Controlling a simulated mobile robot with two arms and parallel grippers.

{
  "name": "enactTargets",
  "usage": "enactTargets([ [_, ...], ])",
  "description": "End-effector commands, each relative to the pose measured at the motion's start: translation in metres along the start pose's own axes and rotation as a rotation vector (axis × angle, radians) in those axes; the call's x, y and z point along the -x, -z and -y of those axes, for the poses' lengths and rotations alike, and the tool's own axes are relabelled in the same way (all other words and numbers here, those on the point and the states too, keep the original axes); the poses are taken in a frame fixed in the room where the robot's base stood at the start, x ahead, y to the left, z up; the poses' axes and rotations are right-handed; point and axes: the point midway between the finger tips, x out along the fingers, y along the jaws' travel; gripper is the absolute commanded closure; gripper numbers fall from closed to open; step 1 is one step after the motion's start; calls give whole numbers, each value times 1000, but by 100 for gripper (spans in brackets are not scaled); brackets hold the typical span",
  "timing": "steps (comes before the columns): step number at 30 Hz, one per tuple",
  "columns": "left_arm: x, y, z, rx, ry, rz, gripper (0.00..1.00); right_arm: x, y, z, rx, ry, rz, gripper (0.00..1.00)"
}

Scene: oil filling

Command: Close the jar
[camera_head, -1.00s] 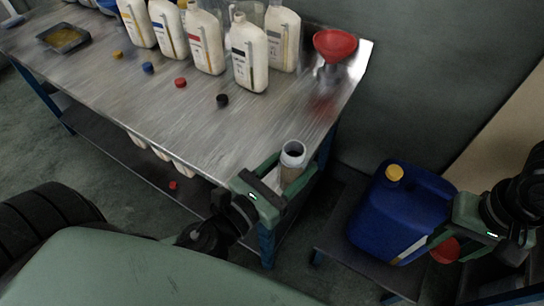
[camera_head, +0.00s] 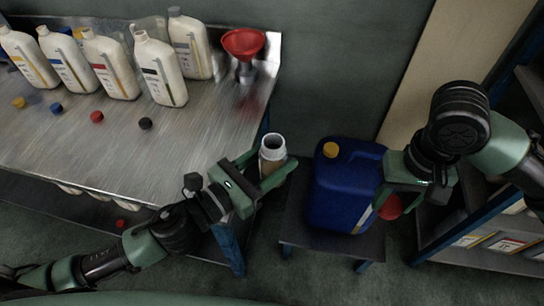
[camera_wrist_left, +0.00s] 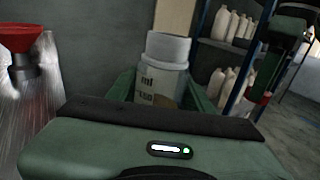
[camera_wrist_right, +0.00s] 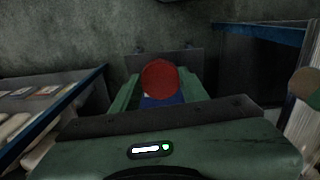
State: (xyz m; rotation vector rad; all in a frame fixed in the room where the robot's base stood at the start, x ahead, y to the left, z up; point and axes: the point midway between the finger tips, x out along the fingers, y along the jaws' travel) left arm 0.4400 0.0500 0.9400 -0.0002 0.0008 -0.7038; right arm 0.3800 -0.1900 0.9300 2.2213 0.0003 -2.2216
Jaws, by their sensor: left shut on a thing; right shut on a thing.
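The jar (camera_head: 272,148), pale with a grey rim and an open top, stands upright in my left gripper (camera_head: 272,172), beyond the table's right end. In the left wrist view, the jar (camera_wrist_left: 163,70) shows between the two fingers, with printed marks on its side. My right gripper (camera_head: 384,203) is shut on a round red lid (camera_head: 391,208), to the right of the jar and beside the blue canister. The lid also shows between the fingers in the right wrist view (camera_wrist_right: 160,79). The lid and the jar are well apart.
A blue canister (camera_head: 340,195) with a yellow cap sits on a low stand (camera_head: 300,238) between the grippers. The metal table (camera_head: 70,150) at left holds several white bottles, loose caps and a red funnel (camera_head: 243,45). Shelves (camera_head: 490,250) stand at right.

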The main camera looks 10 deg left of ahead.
Motion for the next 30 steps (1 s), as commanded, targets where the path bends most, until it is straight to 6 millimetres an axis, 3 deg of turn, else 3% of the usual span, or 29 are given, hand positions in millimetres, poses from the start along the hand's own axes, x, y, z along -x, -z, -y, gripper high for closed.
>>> enactTargets([
  [5,0,0,0,0,-1,0,100,4,5,8,10,2,-2,93],
  [8,0,0,0,0,-1,1,100,12,14,25,36,2,-6,93],
  [18,0,0,0,0,-1,1,100,77,52,130,195,-4,-10,93],
  [24,0,0,0,0,-1,1,100,121,59,190,271,-5,-9,93],
  [30,0,0,0,0,-1,1,100,150,58,228,305,-5,-5,93],
])
